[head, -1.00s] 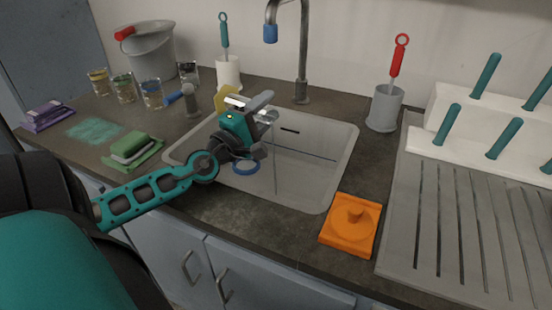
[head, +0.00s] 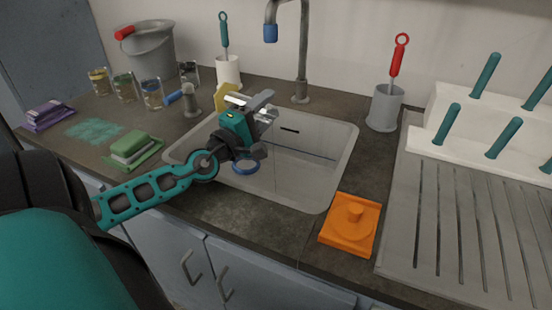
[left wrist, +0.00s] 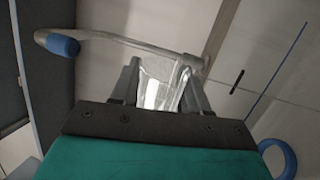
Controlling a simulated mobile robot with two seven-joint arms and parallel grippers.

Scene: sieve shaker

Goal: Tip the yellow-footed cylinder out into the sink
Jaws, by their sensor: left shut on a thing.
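My left gripper (head: 262,106) is over the sink (head: 318,172), shut on the clear cylinder. The cylinder's yellow foot (head: 226,96) shows just left of the gripper in the head view, and the cylinder looks tipped well over. In the left wrist view, the clear cylinder (left wrist: 158,86) shows between the fingers, and its foot is out of sight. I cannot tell whether anything is in it. My right gripper is not in view.
A blue ring (head: 245,167) shows below the gripper. The tap (head: 303,60) stands behind the sink. Several glasses (head: 125,88) and a green sponge (head: 130,146) are at left.

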